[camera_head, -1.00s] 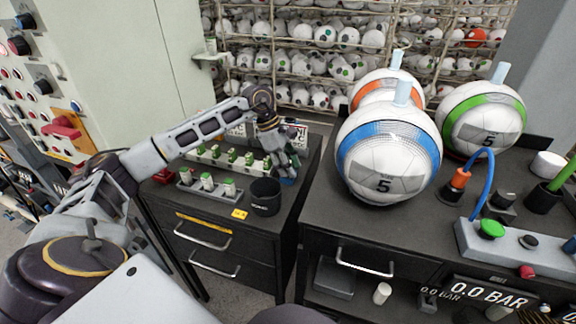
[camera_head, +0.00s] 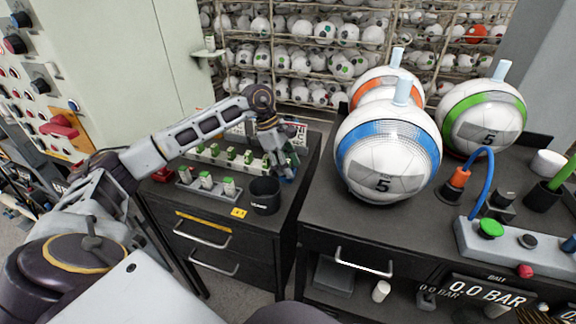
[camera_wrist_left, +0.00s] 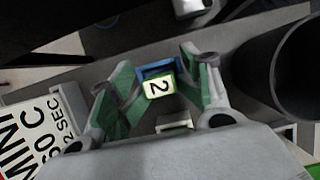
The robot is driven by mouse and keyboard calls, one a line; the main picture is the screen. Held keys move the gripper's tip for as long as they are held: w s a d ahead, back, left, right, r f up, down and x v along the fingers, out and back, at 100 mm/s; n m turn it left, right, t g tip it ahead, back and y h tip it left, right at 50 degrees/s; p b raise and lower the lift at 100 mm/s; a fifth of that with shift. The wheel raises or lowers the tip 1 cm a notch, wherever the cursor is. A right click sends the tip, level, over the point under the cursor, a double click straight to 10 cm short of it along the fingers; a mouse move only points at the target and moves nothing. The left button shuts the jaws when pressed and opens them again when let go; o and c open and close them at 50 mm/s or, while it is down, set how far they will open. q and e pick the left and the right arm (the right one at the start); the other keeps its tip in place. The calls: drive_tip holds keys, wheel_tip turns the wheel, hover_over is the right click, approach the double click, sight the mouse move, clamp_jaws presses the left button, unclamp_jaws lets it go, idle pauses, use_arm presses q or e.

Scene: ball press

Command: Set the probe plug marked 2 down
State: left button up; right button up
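The probe plug marked 2 (camera_wrist_left: 158,86) shows its pale label in the left wrist view, with a blue part (camera_wrist_left: 157,68) behind it. It stands low over the dark cabinet top. My left gripper (camera_wrist_left: 162,62) has its green-padded fingers spread on both sides of the plug, with narrow gaps visible. In the head view the left gripper (camera_head: 284,172) points down at the right end of the small cabinet, and a little blue shows below its fingers. The plug's base is mostly hidden there. My right gripper is not in view.
A black cup (camera_head: 265,196) stands close beside the left gripper. A grey rack with several white-and-green plugs (camera_head: 206,181) is left of it, and a longer row lies behind. A white printed sign (camera_wrist_left: 32,140) is near the fingers. Soccer balls (camera_head: 388,155) stand on the right bench.

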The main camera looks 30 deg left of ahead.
use_arm(q)
drive_tip(key=shift+r, duration=0.35)
drive_tip(key=shift+v, duration=1.25)
drive_tip(key=v, duration=0.9)
drive_tip(key=shift+r, duration=0.3)
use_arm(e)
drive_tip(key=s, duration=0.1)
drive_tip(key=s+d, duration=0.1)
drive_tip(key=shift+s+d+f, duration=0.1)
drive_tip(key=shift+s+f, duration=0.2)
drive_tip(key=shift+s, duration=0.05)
use_arm(q)
drive_tip(key=shift+a, duration=0.15)
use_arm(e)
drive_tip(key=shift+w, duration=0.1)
